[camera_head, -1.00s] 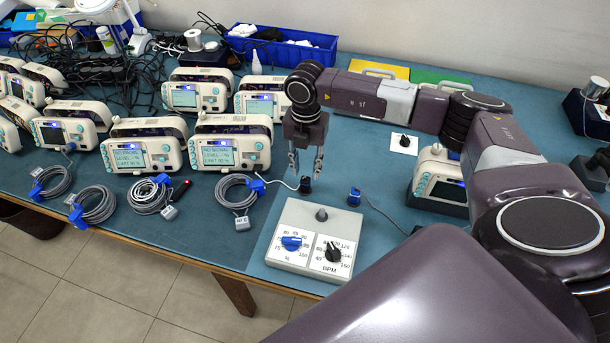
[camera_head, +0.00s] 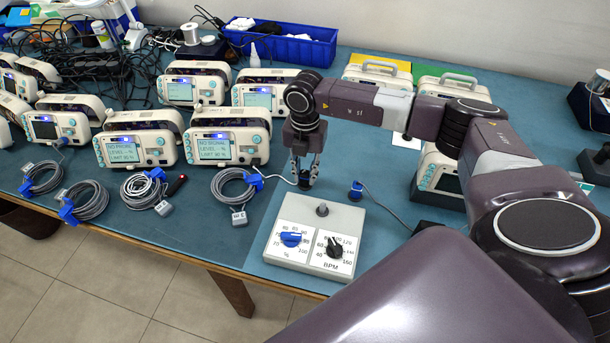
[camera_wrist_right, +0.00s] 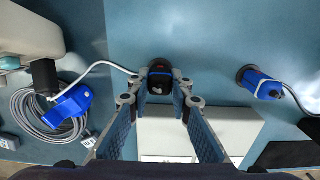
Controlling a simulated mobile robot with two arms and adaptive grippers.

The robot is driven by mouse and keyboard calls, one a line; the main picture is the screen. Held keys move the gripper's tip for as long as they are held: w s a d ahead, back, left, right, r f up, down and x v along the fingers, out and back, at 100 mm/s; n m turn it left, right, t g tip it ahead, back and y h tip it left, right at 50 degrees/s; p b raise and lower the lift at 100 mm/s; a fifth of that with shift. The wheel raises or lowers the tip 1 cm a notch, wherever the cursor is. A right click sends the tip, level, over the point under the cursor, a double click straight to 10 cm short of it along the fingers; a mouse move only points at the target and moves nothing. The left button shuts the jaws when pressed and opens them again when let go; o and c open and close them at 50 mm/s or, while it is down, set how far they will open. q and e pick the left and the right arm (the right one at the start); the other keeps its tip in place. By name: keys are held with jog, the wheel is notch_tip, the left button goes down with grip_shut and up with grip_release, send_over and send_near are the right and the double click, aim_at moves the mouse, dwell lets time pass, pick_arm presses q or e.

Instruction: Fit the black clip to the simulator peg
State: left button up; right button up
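The black clip (camera_head: 304,182) stands on the blue mat behind the simulator, with a pale cable running left from it. My right gripper (camera_head: 305,176) points down over it, a finger on each side. In the right wrist view the clip (camera_wrist_right: 160,80) sits between the fingertips (camera_wrist_right: 160,88); the fingers look open, and firm contact does not show. The simulator (camera_head: 277,252) is a pale grey box with a blue dial and a black dial. Its grey peg (camera_head: 322,209) stands bare on top, just in front of the gripper. My left gripper is not in view.
A blue clip (camera_head: 356,190) with a grey cable stands right of the black clip; it also shows in the right wrist view (camera_wrist_right: 262,84). Monitors (camera_head: 226,146) stand to the left, with coiled cables (camera_head: 86,203) along the front. My right arm spans the mat's right side.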

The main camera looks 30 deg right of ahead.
jog(key=shift+r, duration=0.15)
grip_shut()
jog(key=shift+r+p, duration=0.35)
jog(key=shift+p, duration=0.05)
jog(key=shift+r+p, duration=1.45)
jog(key=shift+r, duration=0.6)
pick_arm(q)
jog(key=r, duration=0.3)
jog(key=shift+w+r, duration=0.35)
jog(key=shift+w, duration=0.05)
